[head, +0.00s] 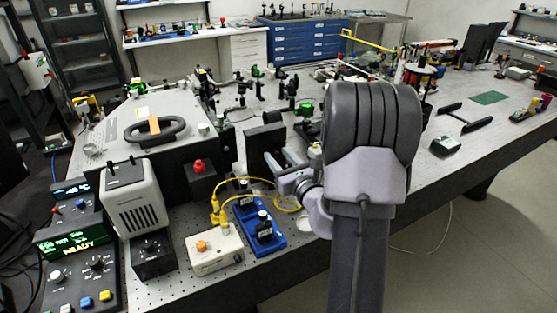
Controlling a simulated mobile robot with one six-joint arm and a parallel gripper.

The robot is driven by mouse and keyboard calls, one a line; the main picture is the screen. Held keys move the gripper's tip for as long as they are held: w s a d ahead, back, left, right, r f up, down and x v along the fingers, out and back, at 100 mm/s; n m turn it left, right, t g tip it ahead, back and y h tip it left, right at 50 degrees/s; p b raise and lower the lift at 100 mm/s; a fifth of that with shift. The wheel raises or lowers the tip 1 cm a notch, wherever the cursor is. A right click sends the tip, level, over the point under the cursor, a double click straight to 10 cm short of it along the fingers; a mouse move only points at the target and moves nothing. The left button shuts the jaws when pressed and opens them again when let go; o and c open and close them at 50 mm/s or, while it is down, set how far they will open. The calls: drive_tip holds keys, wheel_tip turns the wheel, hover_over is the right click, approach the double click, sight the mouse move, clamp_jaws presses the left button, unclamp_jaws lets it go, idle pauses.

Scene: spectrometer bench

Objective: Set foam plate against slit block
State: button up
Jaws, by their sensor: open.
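My gripper (276,168) is in the middle of the head view, left of my large grey arm, which hides part of it. It is open and points left and away over the bench. A black upright plate (264,142) stands just beyond the gripper; it may be the foam plate, but I cannot be sure. Whether the jaws touch it cannot be told. A black block with a red knob (201,181) stands to the left. I cannot tell which part is the slit block.
The perforated bench (180,289) is crowded with optics mounts at the back. A blue base with black posts (258,229), yellow cable and a white box with an orange knob (215,248) lie nearer. A grey instrument (147,132) with a handle is left. The right side has freer room.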

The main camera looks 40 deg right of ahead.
drive_tip(key=shift+w, duration=0.2)
clamp_jaws()
drive_tip(key=shift+f, duration=0.1)
idle(1.2)
